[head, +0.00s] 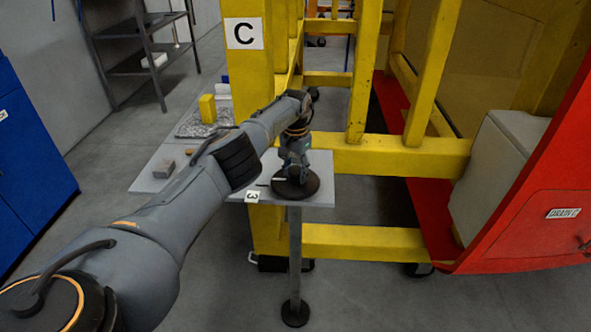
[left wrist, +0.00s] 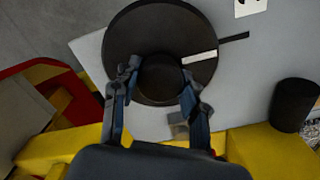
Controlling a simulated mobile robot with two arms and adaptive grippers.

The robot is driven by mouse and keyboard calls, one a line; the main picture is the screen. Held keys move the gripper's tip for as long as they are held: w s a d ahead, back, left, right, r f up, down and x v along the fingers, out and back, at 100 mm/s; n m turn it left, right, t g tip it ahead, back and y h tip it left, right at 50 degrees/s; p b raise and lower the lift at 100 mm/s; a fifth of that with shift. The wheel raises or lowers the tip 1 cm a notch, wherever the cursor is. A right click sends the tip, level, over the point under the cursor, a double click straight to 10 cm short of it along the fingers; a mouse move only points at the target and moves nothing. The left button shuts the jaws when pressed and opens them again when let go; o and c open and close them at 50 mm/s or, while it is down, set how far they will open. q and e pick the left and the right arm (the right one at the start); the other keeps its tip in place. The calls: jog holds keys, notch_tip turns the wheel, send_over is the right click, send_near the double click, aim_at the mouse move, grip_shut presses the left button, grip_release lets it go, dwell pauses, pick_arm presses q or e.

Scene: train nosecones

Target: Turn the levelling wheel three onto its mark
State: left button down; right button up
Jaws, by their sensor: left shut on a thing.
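The levelling wheel three (head: 300,191) is a dark round disc lying flat on a light grey plate (head: 319,166), with a label "3" (head: 252,196) beside it. In the left wrist view the wheel (left wrist: 135,38) has a raised round hub and a white stripe (left wrist: 199,57). A short black mark (left wrist: 234,37) lies on the plate just outside the rim. The stripe's outer end is close to the mark but slightly offset to one side of it. My left gripper (head: 294,172) points down from above, its fingers (left wrist: 158,84) shut on the hub. My right gripper is out of view.
A yellow frame (head: 400,157) with sign "C" (head: 244,33) stands behind the plate. A red panel (head: 530,235) and grey box (head: 497,165) are at the right. A blue cabinet (head: 30,160) stands far left.

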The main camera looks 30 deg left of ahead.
aim_at(296, 169)
pick_arm(q)
jog(key=shift+w, duration=0.1)
jog(key=c, duration=0.7)
grip_release()
jog(key=shift+r, duration=0.1)
notch_tip(296, 169, up, 12)
dwell(0.3)
